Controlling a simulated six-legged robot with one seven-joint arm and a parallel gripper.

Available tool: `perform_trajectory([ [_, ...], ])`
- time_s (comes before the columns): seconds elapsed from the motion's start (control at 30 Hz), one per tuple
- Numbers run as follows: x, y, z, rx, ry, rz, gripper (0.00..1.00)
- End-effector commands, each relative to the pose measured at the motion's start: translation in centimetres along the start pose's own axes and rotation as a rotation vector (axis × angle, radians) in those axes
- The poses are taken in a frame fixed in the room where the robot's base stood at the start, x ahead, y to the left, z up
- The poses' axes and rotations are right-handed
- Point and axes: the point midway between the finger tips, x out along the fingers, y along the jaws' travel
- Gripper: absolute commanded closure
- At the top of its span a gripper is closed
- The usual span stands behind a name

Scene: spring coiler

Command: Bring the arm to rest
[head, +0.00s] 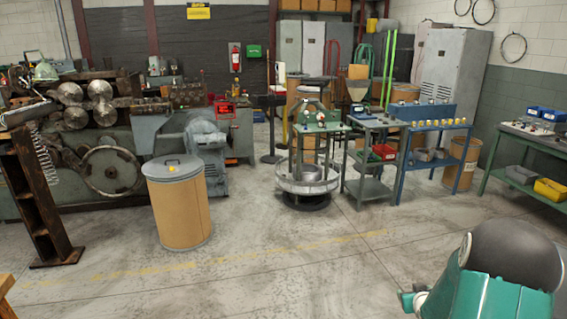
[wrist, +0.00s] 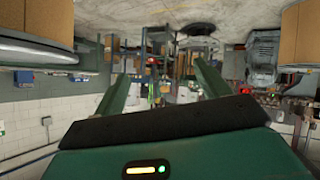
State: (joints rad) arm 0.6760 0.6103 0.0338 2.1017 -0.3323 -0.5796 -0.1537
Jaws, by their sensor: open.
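My gripper (wrist: 166,82) shows in the wrist view, where the scene appears upside down. Its two green fingers stand well apart, with nothing between them. Part of my arm (head: 490,280), teal with a dark rounded joint, shows at the lower right of the head view. The gripper's fingers cannot be made out in the head view. The arm touches nothing that I can see.
A lidded fibre drum (head: 180,205) stands on the floor ahead to the left. The coiler machine (head: 110,170) is behind it. A round-based stand (head: 308,185), a blue table (head: 430,128) and a green bench (head: 530,145) stand further right. The middle floor is clear.

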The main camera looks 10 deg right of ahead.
Motion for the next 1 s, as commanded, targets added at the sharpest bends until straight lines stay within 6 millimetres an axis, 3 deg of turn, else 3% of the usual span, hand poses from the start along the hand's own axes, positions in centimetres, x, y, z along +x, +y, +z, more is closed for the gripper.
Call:
perform_trajectory([
  [0.03, -1.4, -0.8, -2.2, -0.01, -0.008, -0.006, 0.26],
  [0.2, -6.2, -3.8, -7.1, -0.023, -0.071, -0.031, 0.26],
  [0.5, -16.7, -9.5, -12.5, -0.022, -0.177, -0.088, 0.26],
  [0.73, -25.9, -13.6, -13.6, -0.014, -0.256, -0.153, 0.26],
  [1.0, -36.9, -17.5, -11.8, -0.013, -0.353, -0.255, 0.26],
])
